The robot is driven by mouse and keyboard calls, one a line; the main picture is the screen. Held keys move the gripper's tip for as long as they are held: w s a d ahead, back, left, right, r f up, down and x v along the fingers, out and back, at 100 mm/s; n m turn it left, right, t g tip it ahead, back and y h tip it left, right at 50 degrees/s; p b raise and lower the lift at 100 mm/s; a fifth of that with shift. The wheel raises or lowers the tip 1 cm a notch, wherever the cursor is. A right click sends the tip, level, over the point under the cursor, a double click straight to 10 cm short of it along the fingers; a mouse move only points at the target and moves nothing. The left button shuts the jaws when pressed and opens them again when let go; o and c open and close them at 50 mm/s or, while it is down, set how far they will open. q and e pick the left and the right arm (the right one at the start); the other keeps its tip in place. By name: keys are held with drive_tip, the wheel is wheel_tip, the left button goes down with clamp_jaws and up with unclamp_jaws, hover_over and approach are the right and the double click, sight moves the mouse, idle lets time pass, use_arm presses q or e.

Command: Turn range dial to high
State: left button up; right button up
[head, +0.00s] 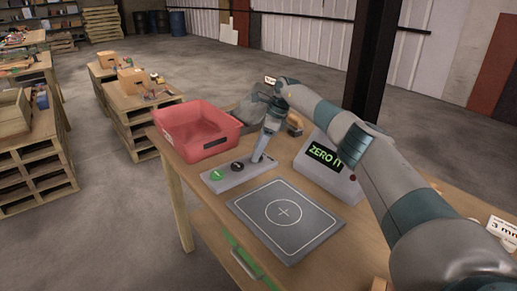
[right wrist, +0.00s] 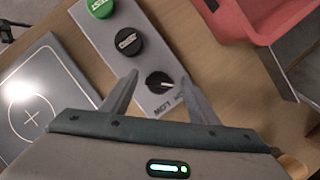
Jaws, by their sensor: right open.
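The range dial (right wrist: 160,82) is a black knob with a white pointer mark, at the end of a grey control panel (right wrist: 146,98). In the right wrist view the pointer lies roughly sideways, and labels are printed beside the dial, one reading LOW. My right gripper (right wrist: 160,88) is open, with one finger on each side of the dial; I cannot tell whether they touch it. In the head view the right gripper (head: 260,158) points down at the right end of the panel (head: 222,185) and hides the dial. My left gripper is not in view.
A grey plate with a crosshair (head: 255,211) lies in front. A display box reading ZERO IT (head: 322,156) stands to the right.

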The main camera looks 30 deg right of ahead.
drive_tip(key=shift+d+r, duration=0.1)
drive_tip(key=shift+r, duration=0.1)
drive_tip(key=shift+s+d+r, duration=0.1)
drive_tip(key=shift+r, duration=0.25)
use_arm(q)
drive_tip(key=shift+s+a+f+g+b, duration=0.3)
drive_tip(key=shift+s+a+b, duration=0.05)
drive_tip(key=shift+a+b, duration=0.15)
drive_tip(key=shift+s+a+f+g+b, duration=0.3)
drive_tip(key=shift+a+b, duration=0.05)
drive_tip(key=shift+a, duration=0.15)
use_arm(e)
drive_tip(key=v, duration=1.6)
drive_tip(key=shift+r, duration=0.15)
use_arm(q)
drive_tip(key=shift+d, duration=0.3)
